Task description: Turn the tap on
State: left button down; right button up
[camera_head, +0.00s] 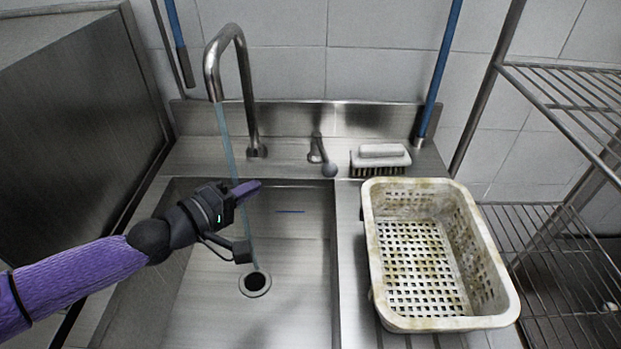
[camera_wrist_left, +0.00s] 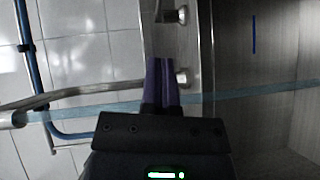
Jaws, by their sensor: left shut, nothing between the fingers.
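The tap has a tall curved metal spout (camera_head: 243,92) and a separate lever (camera_head: 320,155) to its right, whose rounded knob points toward the sink. A thin, translucent blue stream of water (camera_head: 227,140) runs from the spout to the drain; it also crosses the left wrist view (camera_wrist_left: 240,92). My left gripper (camera_head: 256,186) is shut and empty above the sink, left of the lever and apart from it. In the left wrist view its purple fingertips (camera_wrist_left: 161,62) are together, with the lever mount (camera_wrist_left: 174,15) beyond them. My right gripper is not in view.
The steel sink basin (camera_head: 297,265) is empty, with a round drain (camera_head: 255,283). A brush (camera_head: 380,158) lies on the ledge right of the lever. A dirty white perforated basket (camera_head: 378,298) stands on the right counter. A wire rack (camera_head: 570,90) stands far right.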

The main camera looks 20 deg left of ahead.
aim_at(333, 172)
pick_arm(q)
jog(key=w+d+f+b, duration=0.1)
jog(key=w+d, duration=0.6)
jog(key=w, duration=0.2)
jog(key=shift+w+d+f+b, duration=0.15)
jog(key=shift+d+f+b, duration=0.2)
jog(key=shift+f+b, duration=0.05)
jog(key=d+p, duration=0.1)
jog(key=w+d, duration=0.1)
jog(key=d, duration=0.1)
jog(key=shift+w+d+r+p, duration=0.15)
jog(key=shift+d+p, duration=0.1)
jog(key=shift+p, duration=0.15)
jog(key=shift+w+d, duration=0.15)
jog(key=shift+d, duration=0.2)
